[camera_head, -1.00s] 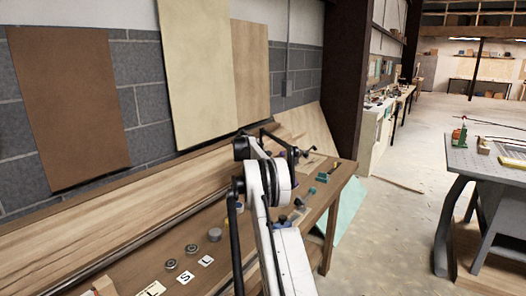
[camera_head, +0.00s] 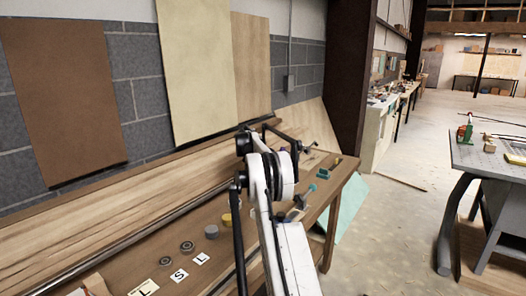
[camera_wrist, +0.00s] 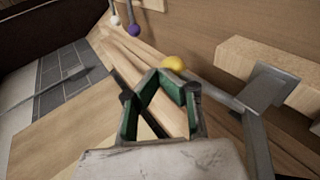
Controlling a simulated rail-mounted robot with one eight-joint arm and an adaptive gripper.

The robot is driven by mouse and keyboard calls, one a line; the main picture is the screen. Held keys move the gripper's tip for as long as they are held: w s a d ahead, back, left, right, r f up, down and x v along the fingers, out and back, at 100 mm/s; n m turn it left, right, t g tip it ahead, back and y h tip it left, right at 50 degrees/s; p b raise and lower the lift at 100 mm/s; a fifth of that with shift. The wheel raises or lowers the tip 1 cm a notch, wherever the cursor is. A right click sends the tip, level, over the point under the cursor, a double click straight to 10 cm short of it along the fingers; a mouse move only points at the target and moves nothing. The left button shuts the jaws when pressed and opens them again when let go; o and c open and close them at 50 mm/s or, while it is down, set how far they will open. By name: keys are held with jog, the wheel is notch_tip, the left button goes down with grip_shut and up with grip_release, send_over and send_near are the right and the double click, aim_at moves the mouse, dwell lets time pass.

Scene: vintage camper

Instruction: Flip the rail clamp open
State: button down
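My gripper (camera_wrist: 160,74) shows in the wrist view with green-lined fingers bent inward. Its fingertips look close together, with nothing seen between them. A yellow knob (camera_wrist: 173,63) shows just beyond the fingertips; whether they touch it is unclear. A purple knob (camera_wrist: 134,30) and a white knob (camera_wrist: 115,20) on thin stems are farther off at the top. A grey metal bracket (camera_wrist: 262,88) is at the right. I cannot tell which of these parts belongs to the rail clamp. In the head view, my arm hides much of that area of the bench.
The wooden bench (camera_head: 125,262) runs along the wall with a long board on it. Round grey pieces (camera_head: 187,247) and letter cards (camera_head: 180,274) lie near its front. A teal item (camera_head: 323,174) is at the far end. A grey table (camera_head: 490,160) stands at right, across open floor.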

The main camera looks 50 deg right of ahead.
jog(key=shift+r, duration=0.1)
jog(key=s+a+r, duration=0.2)
jog(key=a+r, duration=0.4)
jog(key=r, duration=0.6)
jog(key=shift+s+a, duration=0.25)
jog(key=shift+s, duration=0.15)
dwell(0.3)
